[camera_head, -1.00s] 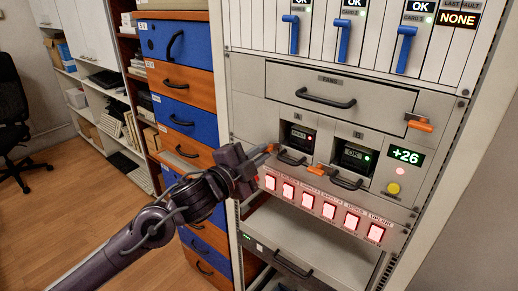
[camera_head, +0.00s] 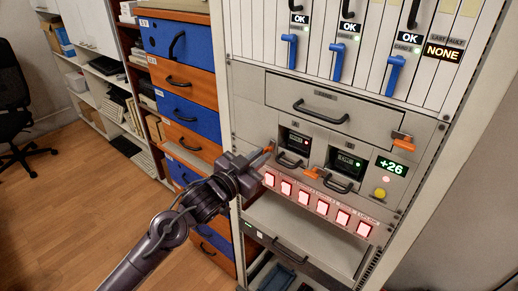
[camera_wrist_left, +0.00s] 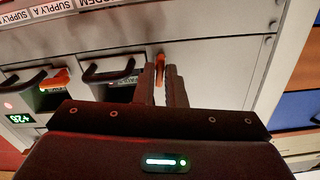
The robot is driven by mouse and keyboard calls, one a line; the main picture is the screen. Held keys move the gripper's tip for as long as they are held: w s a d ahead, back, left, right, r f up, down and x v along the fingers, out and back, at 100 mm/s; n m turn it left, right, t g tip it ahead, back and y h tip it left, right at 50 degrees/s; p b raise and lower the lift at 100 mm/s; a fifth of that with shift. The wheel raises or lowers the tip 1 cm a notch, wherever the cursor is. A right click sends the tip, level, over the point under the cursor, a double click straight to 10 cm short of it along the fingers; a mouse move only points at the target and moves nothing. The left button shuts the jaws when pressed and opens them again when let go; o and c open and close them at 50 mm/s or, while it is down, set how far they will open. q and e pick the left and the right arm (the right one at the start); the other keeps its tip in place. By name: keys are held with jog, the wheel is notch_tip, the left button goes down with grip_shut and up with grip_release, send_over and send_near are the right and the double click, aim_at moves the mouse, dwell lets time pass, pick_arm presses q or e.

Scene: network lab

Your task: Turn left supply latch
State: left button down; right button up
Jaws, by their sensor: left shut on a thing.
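The left supply latch is an orange lever (camera_head: 267,150) at the left edge of supply A (camera_head: 294,141) on the rack. My left gripper (camera_head: 256,162) is at this latch, shut on it. In the left wrist view, the latch's orange tip (camera_wrist_left: 160,61) shows between the two dark fingers (camera_wrist_left: 161,82); most of the lever is hidden by them. The second supply latch (camera_head: 312,173), also orange, sits beside supply B (camera_head: 345,162). My right gripper is not in view.
The fans drawer (camera_head: 325,107) with its black handle is above, with another orange latch (camera_head: 402,136) at its right. A row of red-lit buttons (camera_head: 303,197) runs below the supplies. Blue and orange drawers (camera_head: 185,108) stand left. The display (camera_head: 391,168) reads +26.

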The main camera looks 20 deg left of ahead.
pick_arm(q)
jog(key=shift+n+p, duration=0.8)
jog(key=shift+n, duration=0.3)
jog(key=c, duration=1.5)
grip_release()
jog(key=b+v, duration=0.2)
jog(key=v, duration=0.5)
jog(key=shift+s+a, duration=0.1)
jog(key=shift+s, duration=0.25)
